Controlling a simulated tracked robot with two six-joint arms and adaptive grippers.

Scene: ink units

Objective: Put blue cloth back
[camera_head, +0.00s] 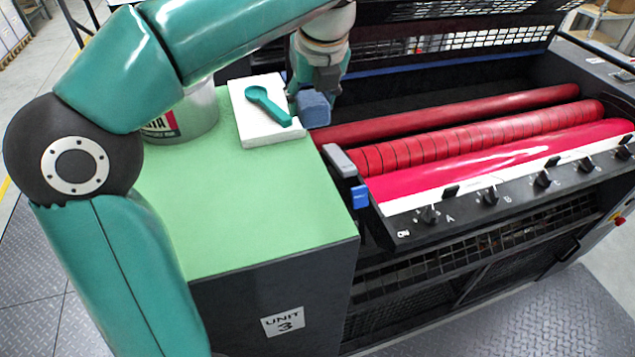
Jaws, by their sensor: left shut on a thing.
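The blue cloth (314,110) is a small folded blue block at the right edge of the white slab, near the red rollers. My left gripper (318,88) comes down from above and is shut on the blue cloth. My own gripper partly hides the cloth, and I cannot tell whether the cloth touches the slab. My right gripper is not in view.
A teal spatula (265,105) lies on the white slab (262,132), on the green top (250,210) of the unit. A tin (190,115) stands left of it. Red rollers (450,142) and a knob panel (490,197) lie to the right. The front green area is clear.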

